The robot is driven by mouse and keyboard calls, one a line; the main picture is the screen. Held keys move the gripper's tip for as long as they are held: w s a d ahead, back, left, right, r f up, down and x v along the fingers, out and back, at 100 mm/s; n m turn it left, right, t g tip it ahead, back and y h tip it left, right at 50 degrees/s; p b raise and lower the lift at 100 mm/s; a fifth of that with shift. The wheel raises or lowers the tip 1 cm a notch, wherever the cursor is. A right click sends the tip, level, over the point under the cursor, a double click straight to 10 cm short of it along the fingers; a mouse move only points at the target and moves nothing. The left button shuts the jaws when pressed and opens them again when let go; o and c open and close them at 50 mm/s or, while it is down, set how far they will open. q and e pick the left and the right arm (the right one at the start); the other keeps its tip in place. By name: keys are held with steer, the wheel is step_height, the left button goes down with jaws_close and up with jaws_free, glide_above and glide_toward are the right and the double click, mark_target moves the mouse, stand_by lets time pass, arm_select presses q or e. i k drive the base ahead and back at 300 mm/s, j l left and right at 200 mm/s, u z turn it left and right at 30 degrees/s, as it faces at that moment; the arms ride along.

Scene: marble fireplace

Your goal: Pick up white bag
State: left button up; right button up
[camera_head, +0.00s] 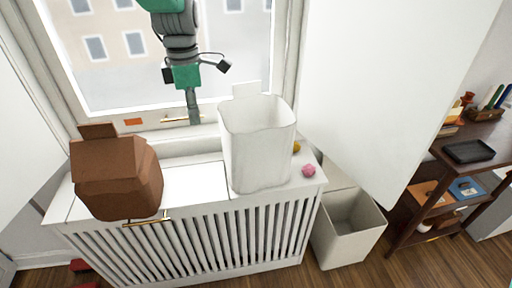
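The white bag (256,145) stands upright and open-topped on the right part of a white slatted cabinet below the window. A raised flap shows at its back rim. My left gripper (194,120) hangs down in front of the window, to the left of the bag's upper rim and apart from it in the picture. It looks narrow from this side, and I cannot tell whether its fingers are open or shut. Nothing visible hangs from it. My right gripper is not in view.
A brown bag (117,178) stands on the left of the slatted cabinet (200,182), whose middle top is clear. A pink ball (308,170) and an orange item (296,147) lie right of the white bag. A grey bin (347,232) stands on the floor, near a dark shelf (452,150).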

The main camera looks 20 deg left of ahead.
mark_target(256, 138)
steer(key=i, duration=1)
